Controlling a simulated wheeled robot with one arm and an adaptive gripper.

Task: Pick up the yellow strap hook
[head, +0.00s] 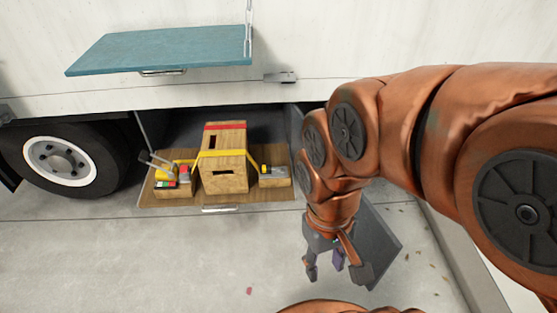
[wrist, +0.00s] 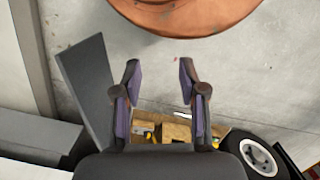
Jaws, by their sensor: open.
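A yellow strap (head: 222,153) runs over a wooden crate (head: 226,178) in the open truck compartment. At its left end is a yellow piece with a grey lever (head: 160,170). At its right end is a small yellow piece, likely a hook (head: 266,169), by a small wooden block. Which one is the yellow strap hook is too small to tell. My gripper (head: 335,272) is open and empty, pointing down over the pavement, right of and nearer than the tray. In the wrist view my gripper (wrist: 158,70) has its fingers apart, with the crate (wrist: 176,132) partly hidden behind it.
The crate stands on a wooden tray (head: 215,198) at the truck's side. A teal hatch door (head: 160,50) hangs open above. A truck wheel (head: 62,160) is at the left. A dark grey panel (head: 378,245) is beside my gripper. The pavement (head: 150,260) in front is mostly clear.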

